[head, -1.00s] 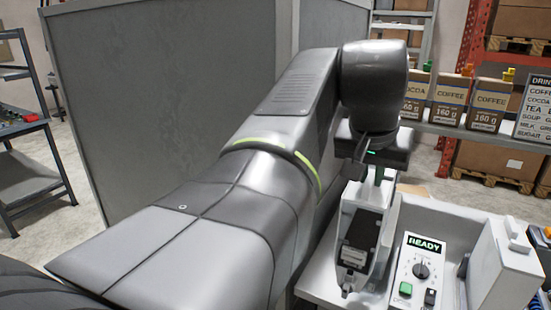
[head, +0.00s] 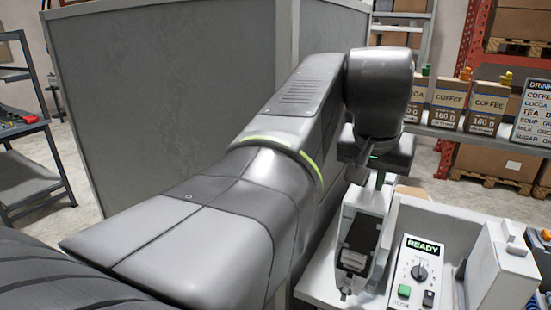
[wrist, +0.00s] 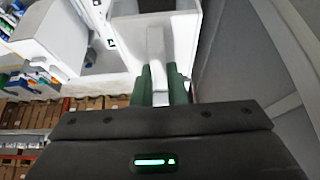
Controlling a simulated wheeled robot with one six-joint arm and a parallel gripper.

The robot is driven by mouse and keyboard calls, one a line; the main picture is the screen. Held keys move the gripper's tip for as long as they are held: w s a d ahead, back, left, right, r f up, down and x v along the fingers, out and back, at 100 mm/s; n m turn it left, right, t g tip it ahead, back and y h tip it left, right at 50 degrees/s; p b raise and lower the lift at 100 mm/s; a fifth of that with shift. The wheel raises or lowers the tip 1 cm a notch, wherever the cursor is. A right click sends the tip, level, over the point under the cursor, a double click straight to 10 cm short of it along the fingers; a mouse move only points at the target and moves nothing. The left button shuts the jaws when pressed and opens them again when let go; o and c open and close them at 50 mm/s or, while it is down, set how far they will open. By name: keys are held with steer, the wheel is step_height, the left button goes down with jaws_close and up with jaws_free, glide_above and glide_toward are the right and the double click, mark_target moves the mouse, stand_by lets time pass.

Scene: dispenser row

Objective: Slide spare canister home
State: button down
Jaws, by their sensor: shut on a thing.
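A white canister (head: 373,202) with a dark front stands upright at the left end of the white dispenser row (head: 515,220). I take it for the spare canister. My gripper (head: 380,181) is at its far top side in the head view, with the fingers mostly hidden. In the wrist view, the green fingers of my gripper (wrist: 161,88) are shut on a narrow white handle (wrist: 156,45) of the white canister (wrist: 187,30). How far the canister is seated cannot be told.
Right of the canister is a control panel (head: 415,272) with a lit READY display, a knob and a green button. A grey partition (head: 170,90) stands left behind my arm. Coffee and cocoa boxes (head: 485,107) stand on a shelf behind.

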steer(key=shift+w+d+p, duration=0.2)
steer(key=shift+w+d, duration=0.4)
steer(key=shift+w, duration=0.35)
steer(key=shift+w+d+p, duration=0.25)
steer(key=shift+w+d, duration=0.3)
steer(key=shift+w, duration=0.45)
steer(key=shift+w+d+p, duration=0.2)
steer(key=shift+w+d, duration=0.4)
steer(key=shift+w, duration=0.35)
steer(key=w+d+p, duration=0.2)
steer(key=w+d, duration=0.2)
steer(key=w, duration=0.2)
steer(key=shift+w+f, duration=0.25)
steer(key=shift+w, duration=0.15)
steer(key=shift+d, duration=0.1)
steer(key=shift+w+d+f, duration=0.4)
steer(key=shift+w+f, duration=0.2)
steer(key=shift+f, duration=0.3)
